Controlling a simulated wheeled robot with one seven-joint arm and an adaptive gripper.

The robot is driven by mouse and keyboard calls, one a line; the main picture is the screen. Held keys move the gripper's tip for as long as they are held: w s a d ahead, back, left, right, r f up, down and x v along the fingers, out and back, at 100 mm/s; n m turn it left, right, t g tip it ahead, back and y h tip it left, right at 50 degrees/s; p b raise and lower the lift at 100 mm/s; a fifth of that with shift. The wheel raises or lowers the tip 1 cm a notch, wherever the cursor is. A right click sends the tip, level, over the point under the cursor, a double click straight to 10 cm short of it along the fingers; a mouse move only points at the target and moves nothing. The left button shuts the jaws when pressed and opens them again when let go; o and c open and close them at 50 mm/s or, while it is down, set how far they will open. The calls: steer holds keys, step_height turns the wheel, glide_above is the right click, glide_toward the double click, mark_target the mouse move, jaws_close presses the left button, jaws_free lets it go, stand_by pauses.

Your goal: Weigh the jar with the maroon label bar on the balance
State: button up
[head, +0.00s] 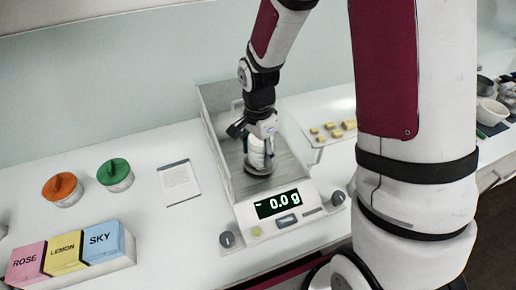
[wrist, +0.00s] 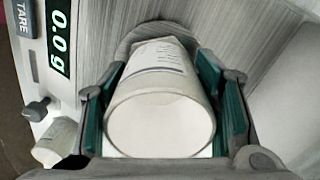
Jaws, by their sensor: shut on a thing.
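My gripper (head: 258,136) is shut on a white jar (head: 258,154), inside the balance's open-topped weighing chamber. In the wrist view the jar (wrist: 160,125) sits between the teal finger pads, and its label shows only as faint print; I cannot make out a maroon bar. The balance (head: 243,211) has a round grey pan (head: 262,170) below the jar. I cannot tell whether the jar touches the pan. The balance display (head: 276,204) reads 0.0 g, and it also shows in the wrist view (wrist: 61,37).
Rose, lemon and sky blocks (head: 70,252) lie at the front left. A tray with small yellow pieces (head: 333,131) is to the right. The chamber walls closely surround my gripper.

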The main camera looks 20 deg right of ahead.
steer(key=shift+f, duration=0.2)
stand_by(0.5)
steer(key=o, duration=1.2)
steer(key=shift+r, duration=0.1)
steer(key=s+r+n+t, duration=0.1)
steer(key=s+r+n, duration=0.2)
steer(key=r, duration=0.8)
steer(key=s+r+n+t, duration=0.1)
steer(key=s+r+n, duration=0.25)
steer(key=r, duration=0.65)
steer(key=shift+s+d+r+n+t, duration=0.1)
steer(key=shift+s+r+n+t, duration=0.5)
steer(key=shift+s+r+n, duration=0.9)
steer(key=shift+s+d+r+n+t, duration=0.15)
steer(key=shift+s+r+n+t, duration=0.35)
steer(key=shift+s+n, duration=1.2)
steer(key=shift+s+d+r+n+t, duration=0.1)
steer(key=shift+s+r+n+t, duration=0.7)
steer(key=shift+s, duration=1.6)
